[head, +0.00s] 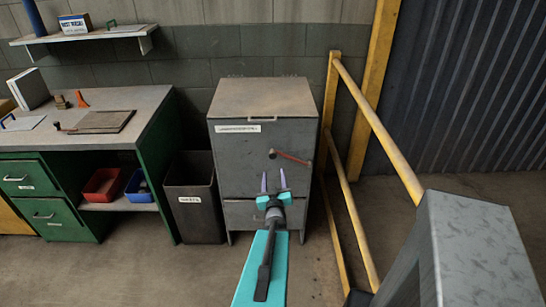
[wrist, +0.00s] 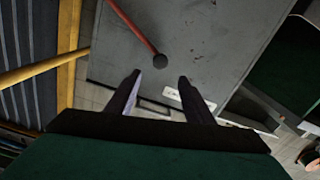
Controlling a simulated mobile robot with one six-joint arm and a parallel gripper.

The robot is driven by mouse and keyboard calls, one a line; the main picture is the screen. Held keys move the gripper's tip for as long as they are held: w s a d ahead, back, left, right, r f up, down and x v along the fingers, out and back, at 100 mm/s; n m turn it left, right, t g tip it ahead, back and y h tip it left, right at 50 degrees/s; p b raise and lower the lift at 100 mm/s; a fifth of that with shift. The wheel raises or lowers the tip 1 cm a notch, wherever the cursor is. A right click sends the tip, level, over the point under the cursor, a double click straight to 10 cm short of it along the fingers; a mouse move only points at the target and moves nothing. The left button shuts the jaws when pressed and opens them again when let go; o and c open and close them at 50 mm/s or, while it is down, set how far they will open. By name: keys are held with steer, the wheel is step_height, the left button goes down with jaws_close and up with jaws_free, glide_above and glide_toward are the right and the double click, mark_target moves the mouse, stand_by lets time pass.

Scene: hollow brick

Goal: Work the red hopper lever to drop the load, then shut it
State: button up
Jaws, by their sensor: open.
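The red hopper lever (head: 293,158) is on the front of a grey metal cabinet (head: 230,165). It runs right and slightly down from a dark round pivot (head: 272,154). In the wrist view the lever (wrist: 135,28) runs from the top edge down to the pivot (wrist: 160,61). My gripper (head: 273,181) is in front of the cabinet, below the lever in the head view. Its two fingers are apart with nothing between them. In the wrist view the fingertips (wrist: 159,78) lie either side of the pivot's line, clear of the lever. No load is visible.
A yellow rail (head: 375,125) stands right of the cabinet. A dark waste bin (head: 195,203) and a green workbench (head: 150,185) stand to its left. A galvanised metal block (head: 480,245) fills the lower right. Floor shows between bin and bench.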

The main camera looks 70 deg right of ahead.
mark_target(273, 157)
steer(key=shift+w+d+f+b, duration=0.1)
steer(key=shift+d+b, duration=0.1)
steer(key=shift+b, duration=0.15)
steer(key=b+x, duration=0.2)
steer(key=b, duration=0.2)
steer(key=shift+w+d+f, duration=0.1)
steer(key=shift+w+d, duration=0.1)
steer(key=shift+d, duration=0.1)
steer(key=b+x, duration=0.2)
steer(key=b, duration=0.6)
steer(key=shift+d, duration=0.2)
steer(key=shift+p+x, duration=0.35)
steer(key=shift+x, duration=3.8)
